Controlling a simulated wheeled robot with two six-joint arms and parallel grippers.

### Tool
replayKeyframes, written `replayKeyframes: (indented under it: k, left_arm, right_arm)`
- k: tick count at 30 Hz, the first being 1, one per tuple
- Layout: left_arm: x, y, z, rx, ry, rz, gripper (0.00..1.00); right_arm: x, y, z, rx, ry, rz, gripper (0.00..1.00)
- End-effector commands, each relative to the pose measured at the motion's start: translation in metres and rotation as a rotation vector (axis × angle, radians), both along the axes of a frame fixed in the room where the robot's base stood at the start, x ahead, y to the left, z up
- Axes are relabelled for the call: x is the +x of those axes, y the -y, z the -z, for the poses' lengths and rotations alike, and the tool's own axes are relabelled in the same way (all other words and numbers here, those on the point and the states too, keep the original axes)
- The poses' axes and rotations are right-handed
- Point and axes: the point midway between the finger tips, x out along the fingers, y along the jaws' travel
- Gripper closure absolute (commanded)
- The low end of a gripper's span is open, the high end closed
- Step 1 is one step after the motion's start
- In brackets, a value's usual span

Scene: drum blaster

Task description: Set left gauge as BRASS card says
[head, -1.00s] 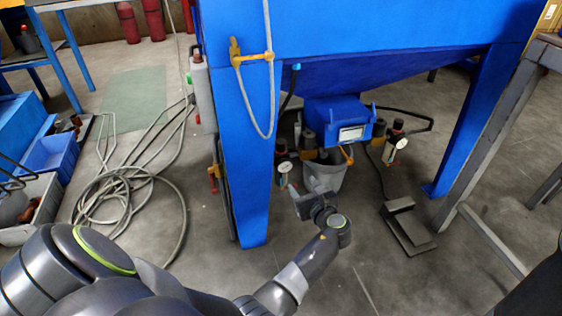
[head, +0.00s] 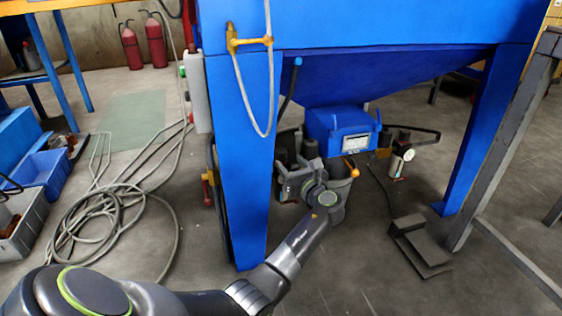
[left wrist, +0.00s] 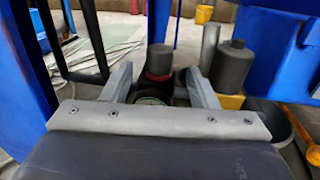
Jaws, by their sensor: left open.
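My left gripper (head: 292,178) is under the blue hopper at its left leg, in front of the left gauge, which it hides in the head view. In the left wrist view its two fingers stand apart, with a dark knob with a red band (left wrist: 159,62) between them. Below the knob the rim of a round gauge face (left wrist: 150,101) shows; its reading is hidden. I cannot tell whether the fingers touch the knob. A white card (head: 355,142) is on the blue box under the hopper; its writing is too small to read. My right gripper is out of view.
A right gauge (head: 408,155) with its own knob stands right of the box. The blue leg (head: 242,160) is close left of my gripper. A foot pedal (head: 420,245) and a coiled hose (head: 110,220) lie on the floor.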

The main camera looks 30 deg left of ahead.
Motion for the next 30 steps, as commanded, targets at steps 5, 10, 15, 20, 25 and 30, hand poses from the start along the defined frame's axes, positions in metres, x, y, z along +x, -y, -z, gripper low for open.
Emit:
replayKeyframes:
  k: [5,10,15,20,25,30]
  left_arm:
    - [0.018,-0.030,0.004,0.003,0.002,-0.001,0.46]
    - [0.030,-0.049,0.003,0.002,0.001,0.000,0.46]
    - [0.035,-0.059,0.001,0.000,0.000,0.000,0.46]
    - [0.037,-0.062,0.000,-0.001,0.001,0.000,0.46]
    - [0.037,-0.061,0.000,-0.001,0.001,0.000,0.46]
    - [0.037,-0.061,0.000,-0.001,0.000,0.000,0.67]
  right_arm:
    - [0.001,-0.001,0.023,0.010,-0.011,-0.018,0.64]
    - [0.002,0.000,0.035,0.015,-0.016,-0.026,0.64]
    - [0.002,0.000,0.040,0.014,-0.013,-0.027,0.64]
    - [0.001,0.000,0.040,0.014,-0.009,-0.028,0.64]
    - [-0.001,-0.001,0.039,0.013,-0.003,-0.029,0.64]
    - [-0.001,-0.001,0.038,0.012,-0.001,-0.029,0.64]
